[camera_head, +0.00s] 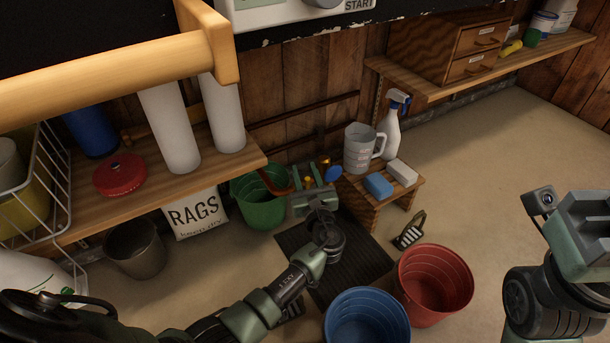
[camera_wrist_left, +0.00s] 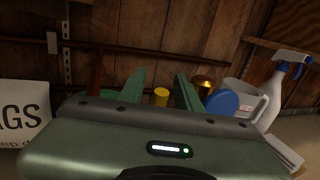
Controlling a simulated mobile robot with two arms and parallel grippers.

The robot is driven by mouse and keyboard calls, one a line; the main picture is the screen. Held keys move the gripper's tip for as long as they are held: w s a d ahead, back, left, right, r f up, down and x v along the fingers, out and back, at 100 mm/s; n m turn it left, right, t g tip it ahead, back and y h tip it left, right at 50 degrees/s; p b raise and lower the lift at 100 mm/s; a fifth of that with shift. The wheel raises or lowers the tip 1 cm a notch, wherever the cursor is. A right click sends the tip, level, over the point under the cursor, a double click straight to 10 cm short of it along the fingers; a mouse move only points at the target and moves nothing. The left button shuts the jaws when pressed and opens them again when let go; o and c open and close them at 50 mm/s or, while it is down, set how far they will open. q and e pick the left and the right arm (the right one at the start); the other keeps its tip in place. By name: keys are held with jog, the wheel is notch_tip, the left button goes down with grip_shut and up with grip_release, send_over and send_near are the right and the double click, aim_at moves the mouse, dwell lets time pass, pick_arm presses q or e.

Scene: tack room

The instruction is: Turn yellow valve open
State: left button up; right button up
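The yellow valve shows only as a small yellow piece (camera_head: 308,182) at the wall pipes, partly hidden by my left gripper (camera_head: 308,172). In the left wrist view the yellow piece (camera_wrist_left: 161,97) appears between the two green fingers of my left gripper (camera_wrist_left: 158,88). The fingers are apart, with gaps on both sides of it. I cannot tell how deep it lies between them. The valve's handle position is hidden. My right gripper (camera_head: 585,222) is at the right edge, far from the valve, and its fingers are not clear.
A blue round knob (camera_head: 333,174) and a brass fitting (camera_wrist_left: 203,83) sit right of the yellow piece. A green bucket (camera_head: 259,199) is left. A stool (camera_head: 408,187) with jug (camera_head: 360,147) and spray bottle (camera_head: 391,130) is right. Blue (camera_head: 367,318) and red buckets (camera_head: 434,283) stand in front.

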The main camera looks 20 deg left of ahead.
pick_arm(q)
grip_shut()
dwell(1.4)
